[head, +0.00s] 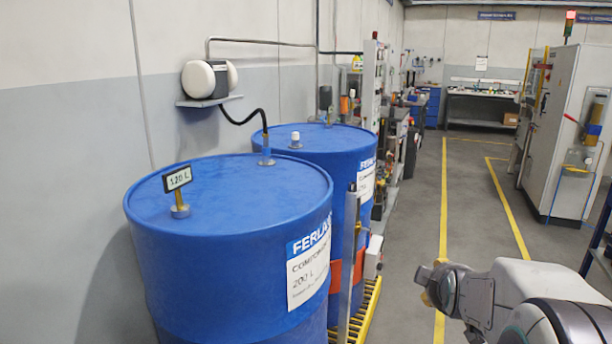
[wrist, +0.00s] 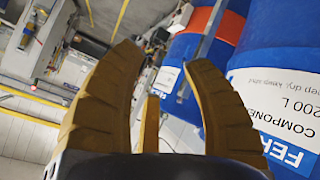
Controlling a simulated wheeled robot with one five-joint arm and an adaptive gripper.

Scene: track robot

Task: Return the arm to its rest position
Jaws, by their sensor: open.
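My gripper (head: 432,283) is at the lower right of the head view, at the end of my grey and white arm, which reaches in from the right. It is over the floor, to the right of the blue drums and apart from them. In the wrist view my gripper (wrist: 160,55) shows two yellow-brown fingers spread wide, with nothing between them. The near blue drum (head: 225,235) has a white label and a small display on its lid; it also shows in the wrist view (wrist: 300,30). The far drum (head: 335,145) stands behind it.
A grey post (head: 350,255) and a yellow grating (head: 368,305) stand between the drums and my gripper. A white machine cabinet (head: 575,120) is at the right. The grey floor aisle (head: 470,205) with yellow lines is clear. A workbench (head: 480,105) is at the back.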

